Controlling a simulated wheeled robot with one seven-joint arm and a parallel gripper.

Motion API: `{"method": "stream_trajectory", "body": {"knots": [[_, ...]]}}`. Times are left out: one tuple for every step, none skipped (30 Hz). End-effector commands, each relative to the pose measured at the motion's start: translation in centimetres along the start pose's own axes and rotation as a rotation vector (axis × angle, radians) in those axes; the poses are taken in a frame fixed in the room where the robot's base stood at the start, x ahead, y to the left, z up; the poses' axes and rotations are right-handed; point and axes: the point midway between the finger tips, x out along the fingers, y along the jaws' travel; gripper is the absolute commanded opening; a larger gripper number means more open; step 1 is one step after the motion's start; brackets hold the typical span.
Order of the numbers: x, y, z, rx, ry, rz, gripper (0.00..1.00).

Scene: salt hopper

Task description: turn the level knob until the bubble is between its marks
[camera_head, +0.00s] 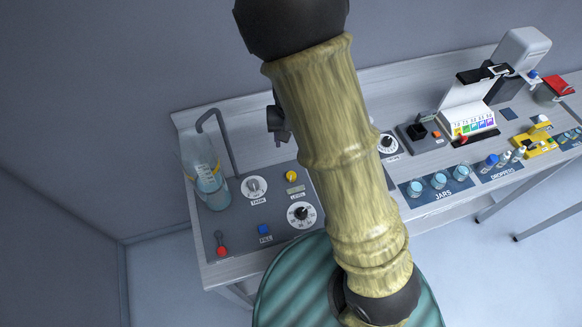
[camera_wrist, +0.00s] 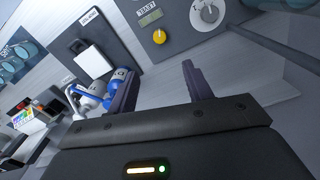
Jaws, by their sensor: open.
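The yellow level knob (camera_head: 291,176) stands on the grey panel at the left of the bench, with a small LEVEL label just below it. In the wrist view the yellow knob (camera_wrist: 160,37) lies beyond my fingertips, near the top, with a small greenish window (camera_wrist: 150,19) beside it. That window is too small to show a bubble or marks. My gripper (camera_wrist: 158,78) is open and empty, its two dark fingers apart and clear of the knob. In the head view only a dark part of my gripper (camera_head: 277,122) shows beside my arm, above the panel.
A white dial (camera_head: 254,187), a second dial (camera_head: 301,214), a blue button (camera_head: 264,230) and a red-tipped lever (camera_head: 221,247) surround the knob. A glass vessel (camera_head: 210,183) and bent pipe (camera_head: 221,125) stand left. Blue-and-white bottles (camera_wrist: 98,93) lie near my left finger in the wrist view.

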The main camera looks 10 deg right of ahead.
Motion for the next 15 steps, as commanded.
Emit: {"method": "stream_trajectory", "body": {"knots": [[0.0, 0.0, -0.1, 0.001, -0.001, 0.001, 0.5], [0.1, 0.0, -0.1, 0.001, -0.001, 0.001, 0.5], [0.1, 0.0, -0.1, 0.001, -0.001, 0.001, 0.5], [0.1, 0.0, -0.1, 0.001, 0.0, 0.001, 0.5], [0.1, 0.0, 0.0, 0.001, 0.0, 0.001, 0.5], [0.1, 0.0, 0.0, 0.001, 0.0, 0.0, 0.5], [0.1, 0.0, 0.0, 0.001, 0.0, 0.0, 0.5], [0.1, 0.0, 0.0, 0.001, 0.0, 0.0, 0.5], [0.1, 0.0, 0.0, 0.001, 0.0, 0.001, 0.5], [0.2, 0.0, 0.0, 0.001, 0.0, 0.001, 0.5], [0.3, 0.0, 0.0, 0.001, -0.001, 0.001, 0.5], [0.5, 0.0, 0.0, 0.001, -0.001, 0.001, 0.5], [0.7, 0.0, 0.0, 0.0, -0.001, 0.001, 0.5], [0.9, 0.0, 0.0, -0.001, -0.001, 0.001, 0.5], [1.3, 0.0, 0.0, 0.0, -0.002, 0.001, 0.5]]}}
